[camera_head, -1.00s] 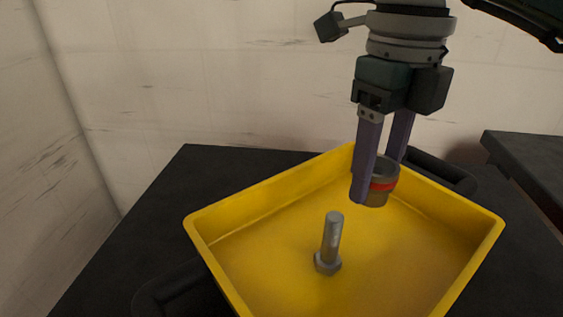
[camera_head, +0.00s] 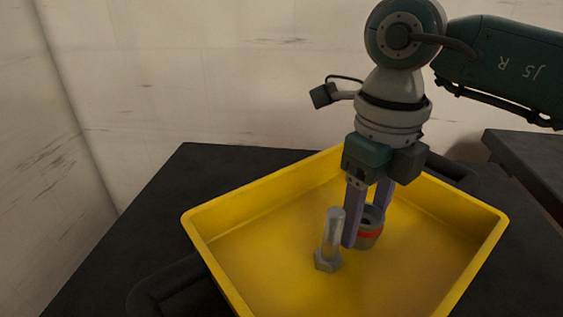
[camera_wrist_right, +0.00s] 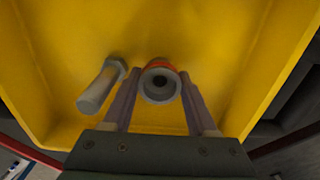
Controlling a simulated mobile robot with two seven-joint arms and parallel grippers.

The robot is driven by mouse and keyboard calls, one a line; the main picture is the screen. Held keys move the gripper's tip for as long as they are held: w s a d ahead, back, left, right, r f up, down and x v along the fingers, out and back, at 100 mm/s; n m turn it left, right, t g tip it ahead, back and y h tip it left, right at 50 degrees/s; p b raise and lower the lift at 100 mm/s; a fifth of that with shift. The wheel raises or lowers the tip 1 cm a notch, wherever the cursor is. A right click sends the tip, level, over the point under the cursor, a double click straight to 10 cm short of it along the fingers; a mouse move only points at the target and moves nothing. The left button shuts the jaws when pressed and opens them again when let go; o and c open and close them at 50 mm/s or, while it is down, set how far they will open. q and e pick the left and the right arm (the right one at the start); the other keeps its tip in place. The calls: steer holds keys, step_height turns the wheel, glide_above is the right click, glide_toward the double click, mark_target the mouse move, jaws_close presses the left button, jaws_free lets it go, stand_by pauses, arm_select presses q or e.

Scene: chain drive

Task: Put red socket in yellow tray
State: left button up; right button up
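The red socket (camera_head: 370,234), a grey cylinder with a red band, is inside the yellow tray's walls, beside a bolt. My right gripper (camera_head: 366,228) points down with a purple finger on each side of the socket and appears shut on it. The right wrist view shows the socket's round open end (camera_wrist_right: 160,84) between the two fingertips. The near finger hides part of its left side. I cannot tell whether the socket touches the tray floor. The yellow tray (camera_head: 262,196) sits on a dark table. My left gripper is in no view.
A grey bolt (camera_head: 331,240) stands upright on its head in the tray, just left of the gripper; it also shows in the right wrist view (camera_wrist_right: 101,86). The tray's left and front right floor is clear. Another dark surface (camera_head: 535,160) is at the right.

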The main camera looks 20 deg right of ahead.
steer(key=shift+o, duration=0.5)
steer(key=shift+r, duration=0.1)
step_height(320, 180, up, 12)
steer(key=p, duration=0.1)
stand_by(0.4)
